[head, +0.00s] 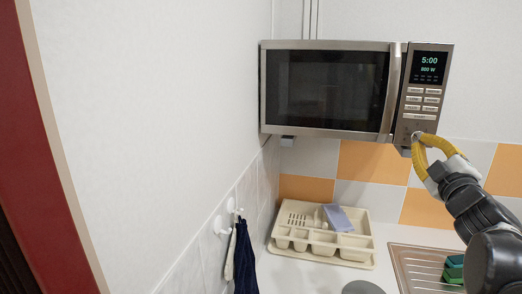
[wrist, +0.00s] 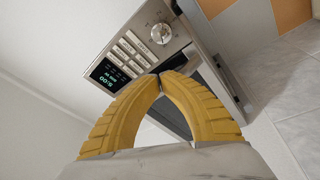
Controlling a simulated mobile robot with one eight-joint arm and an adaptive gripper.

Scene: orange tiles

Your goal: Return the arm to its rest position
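My gripper (head: 416,138) has two yellow curved fingers and is at the lower right of the microwave, just in front of its control panel (head: 424,97). In the wrist view the fingertips of my gripper (wrist: 160,78) meet with nothing between them, so it is shut and empty. My dark arm reaches in from the right edge of the head view. Whether the fingertips touch the panel I cannot tell.
The microwave (head: 326,90) hangs on the wall with its door shut and its display reading 5:00. Below are a cream dish rack (head: 318,249) and a metal sink (head: 412,270) on the white counter. A dark cloth (head: 243,262) hangs from hooks on the left wall.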

